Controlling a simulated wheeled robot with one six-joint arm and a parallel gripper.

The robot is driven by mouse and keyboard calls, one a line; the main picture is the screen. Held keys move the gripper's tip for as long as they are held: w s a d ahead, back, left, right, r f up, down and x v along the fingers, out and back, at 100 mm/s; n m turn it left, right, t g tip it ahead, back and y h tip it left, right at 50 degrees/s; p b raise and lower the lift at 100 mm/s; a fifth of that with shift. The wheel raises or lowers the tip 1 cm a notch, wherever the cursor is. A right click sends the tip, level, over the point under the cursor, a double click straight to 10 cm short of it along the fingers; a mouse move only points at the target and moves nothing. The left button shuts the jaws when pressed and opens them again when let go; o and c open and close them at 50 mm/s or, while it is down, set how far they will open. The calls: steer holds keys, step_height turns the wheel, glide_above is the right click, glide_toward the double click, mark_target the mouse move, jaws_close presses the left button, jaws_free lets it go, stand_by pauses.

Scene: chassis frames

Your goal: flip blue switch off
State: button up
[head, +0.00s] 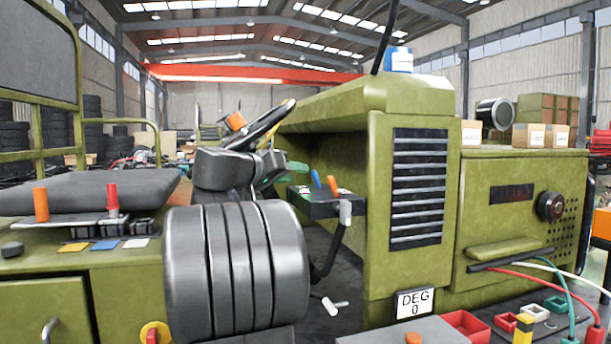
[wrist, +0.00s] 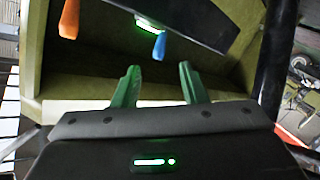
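The blue switch (head: 316,178) is a small lever on a dark control box (head: 322,207) beside the steering wheel. It leans up and slightly left in the head view. In the wrist view the blue switch (wrist: 159,46) points toward my fingers, with a lit green light (wrist: 148,23) at its base. My gripper (wrist: 160,66) has two green fingers spread apart, with nothing between them. The blue lever's tip is just beyond the gap between the fingertips, and no contact shows. In the head view my gripper (head: 292,171) is just left of the levers.
An orange switch (head: 332,185) stands beside the blue one; it is also in the wrist view (wrist: 69,19). The steering wheel (head: 262,124) is behind my wrist. A green vehicle body with a black grille (head: 418,185) rises to the right.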

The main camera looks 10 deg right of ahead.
mark_target(312, 174)
steer(key=v, duration=0.7)
steer(key=x, duration=1.3)
steer(key=shift+w+d, duration=0.25)
steer(key=shift+d+r, duration=0.1)
